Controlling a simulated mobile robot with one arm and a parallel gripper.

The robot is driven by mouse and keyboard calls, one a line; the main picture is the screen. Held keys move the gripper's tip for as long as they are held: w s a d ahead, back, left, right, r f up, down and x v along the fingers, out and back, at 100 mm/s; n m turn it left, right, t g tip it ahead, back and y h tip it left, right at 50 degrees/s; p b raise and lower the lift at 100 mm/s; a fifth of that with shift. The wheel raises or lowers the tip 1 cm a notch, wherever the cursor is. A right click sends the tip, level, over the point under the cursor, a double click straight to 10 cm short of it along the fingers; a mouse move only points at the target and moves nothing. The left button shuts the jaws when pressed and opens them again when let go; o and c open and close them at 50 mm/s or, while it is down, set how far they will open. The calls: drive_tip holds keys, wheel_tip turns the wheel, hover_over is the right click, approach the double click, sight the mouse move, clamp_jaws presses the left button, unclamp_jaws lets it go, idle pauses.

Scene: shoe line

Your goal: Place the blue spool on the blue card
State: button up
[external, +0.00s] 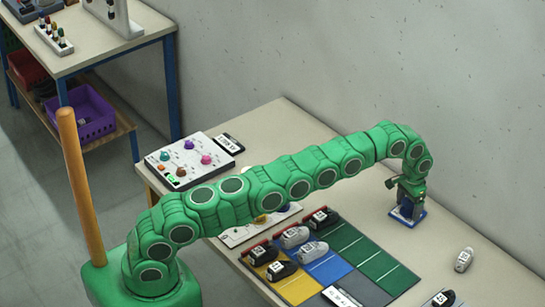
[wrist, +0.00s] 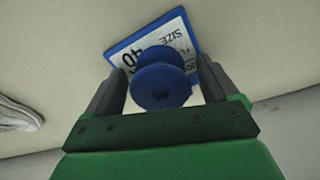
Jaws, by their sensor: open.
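The blue spool (wrist: 160,86) is between the two fingers of my gripper (wrist: 158,75) in the wrist view. The fingers are open, one on each side of it. Behind the spool lies the blue-edged card (wrist: 128,46), with a white face marked SIZE 40. The spool overlaps the card's near part in that view; I cannot tell for sure whether it rests on it. In the external view my gripper (external: 407,203) points down at the card (external: 421,215) on the table, and the fingers largely hide the spool.
Several shoes stand on a mat with yellow, blue, grey and green lanes (external: 380,270). Table around the card is clear.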

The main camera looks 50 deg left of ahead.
sight(410, 202)
drive_tip(key=shift+r, duration=0.1)
drive_tip(key=shift+r, duration=3.75)
drive_tip(key=shift+s+a+r, duration=0.1)
drive_tip(key=shift+a+r, duration=0.1)
drive_tip(key=shift+r, duration=0.3)
drive_tip(key=s+a+r, duration=0.6)
drive_tip(key=s+r, duration=0.3)
drive_tip(key=s+a+r, duration=0.7)
drive_tip(key=s+r, duration=0.2)
drive_tip(key=s+a+r+n, duration=0.1)
drive_tip(key=s+a, duration=0.2)
drive_tip(key=s, duration=0.6)
drive_tip(key=s+a+g, duration=0.1)
drive_tip(key=s+a, duration=0.2)
drive_tip(key=s, duration=0.7)
drive_tip(key=s+a+r+n, duration=0.1)
drive_tip(key=s+a, duration=0.2)
drive_tip(key=s, duration=0.6)
drive_tip(key=s+a+f, duration=0.1)
drive_tip(key=s+f, duration=0.1)
drive_tip(key=s, duration=0.7)
drive_tip(key=s+a+f, duration=0.1)
drive_tip(key=s+f, duration=0.2)
drive_tip(key=s, duration=0.6)
drive_tip(key=shift+s+f+g, duration=0.25)
drive_tip(key=shift+s+g, duration=0.05)
drive_tip(key=shift+g, duration=0.1)
drive_tip(key=shift+a, duration=0.15)
